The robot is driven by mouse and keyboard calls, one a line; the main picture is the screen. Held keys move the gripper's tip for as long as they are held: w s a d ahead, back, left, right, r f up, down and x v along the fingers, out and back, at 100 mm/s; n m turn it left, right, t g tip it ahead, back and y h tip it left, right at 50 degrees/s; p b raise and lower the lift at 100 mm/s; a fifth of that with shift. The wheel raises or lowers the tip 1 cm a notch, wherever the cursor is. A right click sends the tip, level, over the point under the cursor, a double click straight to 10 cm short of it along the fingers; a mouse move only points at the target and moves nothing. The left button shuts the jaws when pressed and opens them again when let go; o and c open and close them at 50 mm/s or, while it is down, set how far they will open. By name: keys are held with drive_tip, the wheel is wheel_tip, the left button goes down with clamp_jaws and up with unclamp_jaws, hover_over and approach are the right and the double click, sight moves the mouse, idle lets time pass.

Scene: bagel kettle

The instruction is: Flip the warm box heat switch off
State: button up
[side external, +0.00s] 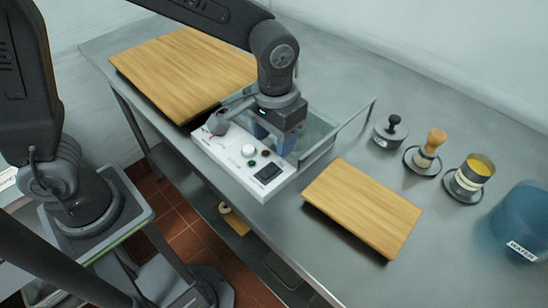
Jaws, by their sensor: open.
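The warm box is a clear-walled box (318,150) with a white control panel (210,151) along its front, in the middle of the side external view. The panel carries a white round knob (248,150), a small green button or light (252,163), a small red one (265,153) and a dark display (269,173). I cannot tell which part is the heat switch or its position. My gripper (284,144) is open, pointing down over the box just behind the panel. A rounded grey part (218,125) covers the panel's left end.
A wooden board (185,70) lies behind left of the box, another (362,207) to its right. A black-knobbed tool (391,131), a wooden-handled tool (427,150), a yellow-topped container (473,173) and a blue WATER vessel (522,222) stand right. The metal table's back right is clear.

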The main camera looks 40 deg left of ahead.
sight(274, 166)
wheel_tip(274, 166, down, 7)
drive_tip(key=shift+r, duration=0.15)
drive_tip(key=c, duration=0.9)
drive_tip(key=shift+s+r+t, duration=0.1)
drive_tip(key=shift+s+t, duration=0.05)
drive_tip(key=shift+t, duration=0.45)
drive_tip(key=o, duration=0.9)
drive_tip(key=shift+r, duration=0.1)
wheel_tip(274, 166, up, 14)
drive_tip(key=s, duration=0.1)
drive_tip(key=shift+s+f, duration=0.2)
drive_tip(key=shift+s, duration=0.05)
